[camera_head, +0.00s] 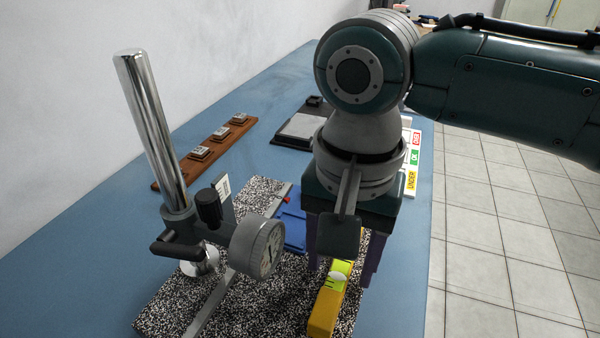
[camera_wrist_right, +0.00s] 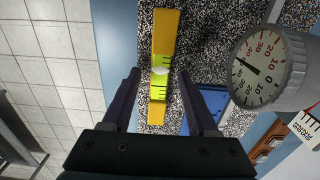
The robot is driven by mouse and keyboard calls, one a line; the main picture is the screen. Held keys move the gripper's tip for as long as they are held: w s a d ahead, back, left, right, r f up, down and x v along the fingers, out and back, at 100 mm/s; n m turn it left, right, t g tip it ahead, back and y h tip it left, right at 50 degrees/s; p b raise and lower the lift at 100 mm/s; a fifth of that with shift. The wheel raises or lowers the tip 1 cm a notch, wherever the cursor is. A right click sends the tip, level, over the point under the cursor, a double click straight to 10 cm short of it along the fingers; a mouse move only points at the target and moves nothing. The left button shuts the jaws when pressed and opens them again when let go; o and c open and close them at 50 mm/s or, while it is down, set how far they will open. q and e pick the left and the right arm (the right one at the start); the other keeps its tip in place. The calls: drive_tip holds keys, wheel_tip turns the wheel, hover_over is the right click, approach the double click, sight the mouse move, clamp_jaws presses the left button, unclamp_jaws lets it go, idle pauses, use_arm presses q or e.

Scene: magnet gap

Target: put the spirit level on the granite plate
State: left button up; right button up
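The yellow spirit level (camera_head: 325,312), with a bright green vial window, appears to lie on the speckled granite plate (camera_head: 275,318) near its right edge. My right gripper (camera_head: 340,275) is above the level, fingers pointing down. In the right wrist view the level (camera_wrist_right: 165,28) runs between the two dark fingers of the right gripper (camera_wrist_right: 160,75), with a gap on each side. The right gripper is open and holds nothing. The gripper hides part of the level in the head view. My left gripper is not in view.
A dial gauge (camera_head: 258,247) on a steel post (camera_head: 150,130) stands over the plate, close left of my right gripper. A blue object (camera_head: 292,225) lies behind it. A wooden strip with small blocks (camera_head: 205,150) and a dark-framed grey pad (camera_head: 300,128) are farther back on the blue table.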

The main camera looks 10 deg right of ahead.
sight(340, 267)
wheel_tip(340, 267, up, 12)
drive_tip(key=p, duration=0.2)
drive_tip(key=s+a+f+n+y, duration=0.1)
drive_tip(key=s+a+f+n, duration=0.1)
drive_tip(key=s+a+f+n+y, duration=0.1)
drive_tip(key=s+a+f+n, duration=0.1)
drive_tip(key=shift+s+f+t, duration=0.1)
drive_tip(key=shift+s+t, duration=0.2)
drive_tip(key=s+f+n, duration=0.1)
drive_tip(key=s+f+t+y, duration=0.1)
drive_tip(key=s, duration=0.1)
drive_tip(key=shift+d+n, duration=0.1)
drive_tip(key=shift+n, duration=0.3)
drive_tip(key=s+d+f+n+t+h, duration=0.1)
drive_tip(key=s+d+n+t+h, duration=0.1)
drive_tip(key=s+d, duration=0.6)
drive_tip(key=d+n, duration=0.1)
drive_tip(key=d, duration=0.3)
drive_tip(key=shift+s+f+h, duration=0.35)
drive_tip(key=shift+f+h, duration=0.05)
idle(0.7)
